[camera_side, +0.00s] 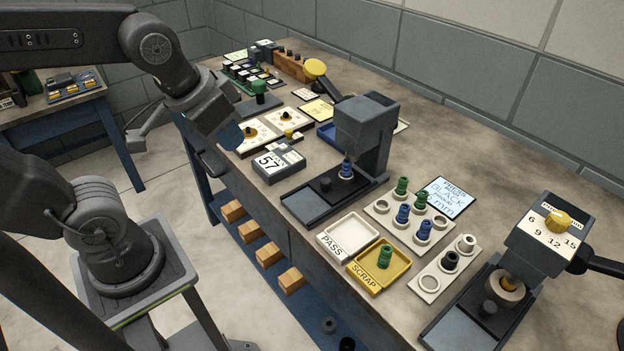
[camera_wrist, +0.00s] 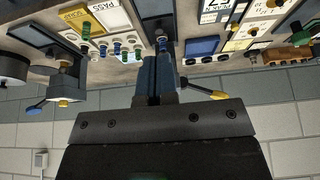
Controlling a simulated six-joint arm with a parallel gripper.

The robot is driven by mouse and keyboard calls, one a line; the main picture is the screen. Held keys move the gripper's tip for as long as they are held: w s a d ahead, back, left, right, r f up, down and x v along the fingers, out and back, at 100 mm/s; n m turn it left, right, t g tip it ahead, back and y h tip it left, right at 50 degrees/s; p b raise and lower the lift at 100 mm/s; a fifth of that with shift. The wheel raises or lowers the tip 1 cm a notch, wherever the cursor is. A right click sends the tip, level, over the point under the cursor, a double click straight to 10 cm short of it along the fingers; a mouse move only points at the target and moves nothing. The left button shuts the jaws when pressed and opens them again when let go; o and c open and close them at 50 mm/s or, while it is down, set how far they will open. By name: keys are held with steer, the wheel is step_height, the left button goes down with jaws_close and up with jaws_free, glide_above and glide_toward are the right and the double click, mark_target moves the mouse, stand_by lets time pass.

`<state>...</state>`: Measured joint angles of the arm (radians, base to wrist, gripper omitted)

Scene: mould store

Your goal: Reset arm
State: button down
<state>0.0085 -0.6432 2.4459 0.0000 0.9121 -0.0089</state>
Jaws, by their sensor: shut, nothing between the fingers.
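My gripper (camera_side: 230,136) hangs in the air at the left edge of the bench (camera_side: 425,75), near the dial cards. In the wrist view my gripper (camera_wrist: 158,62) shows its fingers together with nothing between them. It is apart from the bench items. My arm reaches in from the left, bent above the bench edge. The press (camera_side: 362,130) stands at mid-bench with a blue part (camera_side: 346,169) under its ram. The wrist view looks across the bench with its picture turned upside down.
The display block (camera_side: 278,165) reading 57 is near my gripper. A white PASS tray (camera_side: 350,222) and a yellow SCRAP tray (camera_side: 398,266) holding a green part (camera_side: 385,257) are in front. A second press (camera_side: 545,235) is at right. Wooden blocks (camera_side: 268,256) sit on a lower shelf.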

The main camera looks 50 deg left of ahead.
mark_target(325, 183)
steer(key=shift+s+r+t, duration=0.1)
steer(key=shift+s+t, duration=0.3)
steer(key=shift+s, duration=0.4)
